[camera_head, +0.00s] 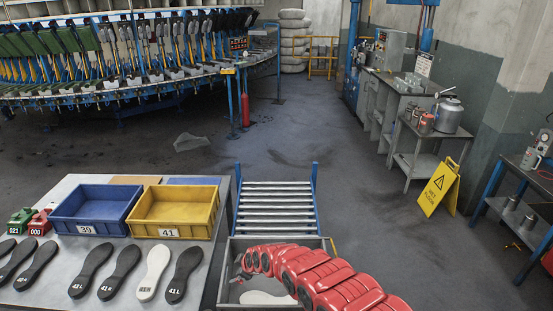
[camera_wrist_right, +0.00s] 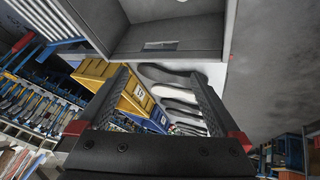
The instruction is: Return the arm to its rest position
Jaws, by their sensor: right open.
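My red right arm comes in from the bottom right and reaches left across the grey box (camera_head: 327,243). Its right gripper (camera_head: 236,270) is small and dark at the box's left side. In the right wrist view the gripper (camera_wrist_right: 158,82) is open, its black fingers wide apart with nothing held between them. That view looks upside down, with the grey box (camera_wrist_right: 165,55) at the top. Beyond the fingers show dark soles (camera_wrist_right: 170,75) and the yellow bin (camera_wrist_right: 93,68). My left gripper is not in view.
The table (camera_head: 60,252) holds a blue bin (camera_head: 85,222), a yellow bin (camera_head: 172,225) and a row of soles (camera_head: 120,272). A slatted rack (camera_head: 275,205) stands behind the box. A yellow floor sign (camera_head: 438,188) stands at right. Open floor lies between.

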